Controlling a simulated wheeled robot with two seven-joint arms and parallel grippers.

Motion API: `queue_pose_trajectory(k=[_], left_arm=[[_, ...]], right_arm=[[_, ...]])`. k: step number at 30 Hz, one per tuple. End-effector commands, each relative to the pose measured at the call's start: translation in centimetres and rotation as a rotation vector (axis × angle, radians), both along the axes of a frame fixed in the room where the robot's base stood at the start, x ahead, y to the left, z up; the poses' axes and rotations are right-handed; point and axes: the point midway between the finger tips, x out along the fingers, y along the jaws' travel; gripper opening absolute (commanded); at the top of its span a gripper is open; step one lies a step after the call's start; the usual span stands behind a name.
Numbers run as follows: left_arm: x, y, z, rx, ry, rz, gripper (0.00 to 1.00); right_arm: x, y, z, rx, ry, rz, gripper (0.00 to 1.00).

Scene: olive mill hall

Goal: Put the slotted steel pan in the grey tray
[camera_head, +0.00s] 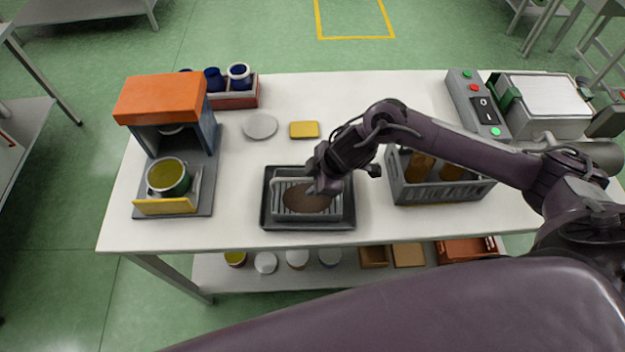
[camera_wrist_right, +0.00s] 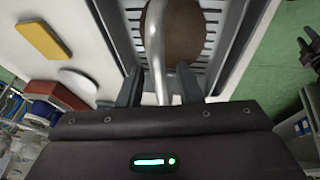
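The slotted steel pan (camera_head: 333,212) is a light grey rectangle with slots and a bar handle, and a brown round thing lies on it. It sits inside the rim of the dark grey tray (camera_head: 308,226) on the white table. The pan's slots also show in the right wrist view (camera_wrist_right: 216,42). My right gripper (camera_head: 316,184) is above the pan. In the right wrist view, its fingers (camera_wrist_right: 160,88) stand apart on either side of the handle (camera_wrist_right: 155,45), with gaps visible. My left gripper is not in view.
A grey crate (camera_head: 436,194) with brown contents stands right of the tray. An orange-topped machine (camera_head: 162,100) with a green pot is at left. A yellow block (camera_head: 304,130) and a white disc (camera_head: 260,126) lie behind the tray. A control box (camera_head: 478,105) is at the back right.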

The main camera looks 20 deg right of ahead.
Motion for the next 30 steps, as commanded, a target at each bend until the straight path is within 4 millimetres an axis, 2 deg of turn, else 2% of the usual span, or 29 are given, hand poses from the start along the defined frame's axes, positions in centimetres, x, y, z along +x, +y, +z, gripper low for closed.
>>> queue_pose_trajectory(k=[9, 15, 21, 30], left_arm=[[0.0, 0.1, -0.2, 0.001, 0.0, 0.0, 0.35], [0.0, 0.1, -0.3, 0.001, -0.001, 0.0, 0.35], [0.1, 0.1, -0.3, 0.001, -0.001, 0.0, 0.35], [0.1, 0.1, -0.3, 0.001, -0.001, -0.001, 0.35]], right_arm=[[-1.9, -2.1, 6.0, -0.003, -0.005, 0.002, 0.32], [-2.9, -3.0, 8.9, -0.003, -0.004, 0.001, 0.32], [-3.3, -3.3, 10.0, -0.001, -0.001, 0.0, 0.32], [-3.3, -3.3, 10.0, -0.001, -0.001, 0.0, 0.32]])
